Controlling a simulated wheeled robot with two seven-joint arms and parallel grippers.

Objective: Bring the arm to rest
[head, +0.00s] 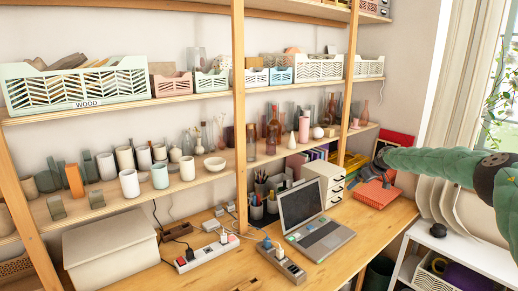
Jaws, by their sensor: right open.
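My right arm (440,163), in a green padded sleeve, reaches in from the right edge. Its dark gripper (368,174) is at the right end of the wooden desk, small in the picture and near a red-orange box (376,194). The gripper looks open, and I see nothing held in it. I cannot tell whether it touches the box. My left gripper is not in view.
An open laptop (312,222), a white drawer unit (324,183) and power strips (205,252) stand on the desk (372,232). Shelves with vases and baskets (75,85) fill the wall. A white low shelf (470,256) stands below my arm.

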